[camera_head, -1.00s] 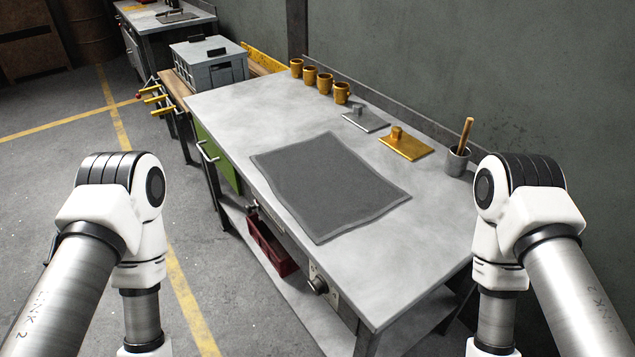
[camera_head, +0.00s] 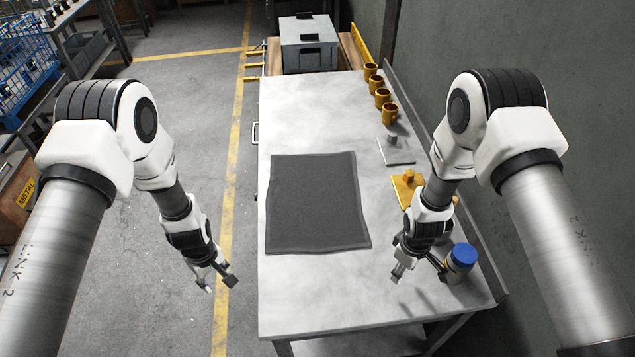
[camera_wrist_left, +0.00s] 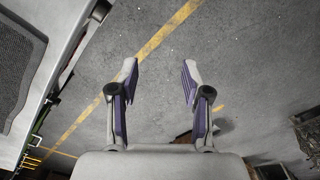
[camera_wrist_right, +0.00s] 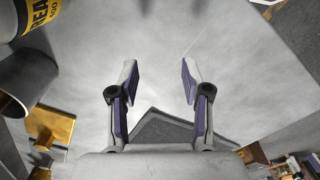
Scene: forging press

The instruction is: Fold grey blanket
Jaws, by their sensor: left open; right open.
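The dark grey blanket (camera_head: 315,205) lies flat and spread out on the metal workbench (camera_head: 300,110), near its left edge. A corner of it shows at the bottom of the right wrist view (camera_wrist_right: 170,130), and part at the left edge of the left wrist view (camera_wrist_left: 14,60). My left gripper (camera_head: 218,284) is open and empty, left of the bench over the floor. My right gripper (camera_head: 418,270) is open and empty above the bench, right of the blanket's near corner and apart from it.
A blue-lidded can (camera_head: 461,262) stands close beside my right gripper. A grey cup (camera_wrist_right: 30,83) shows in the right wrist view. A golden plate with a knob (camera_head: 405,187), a grey plate (camera_head: 397,150) and several mugs (camera_head: 382,97) line the right side. A grey box (camera_head: 308,45) stands beyond.

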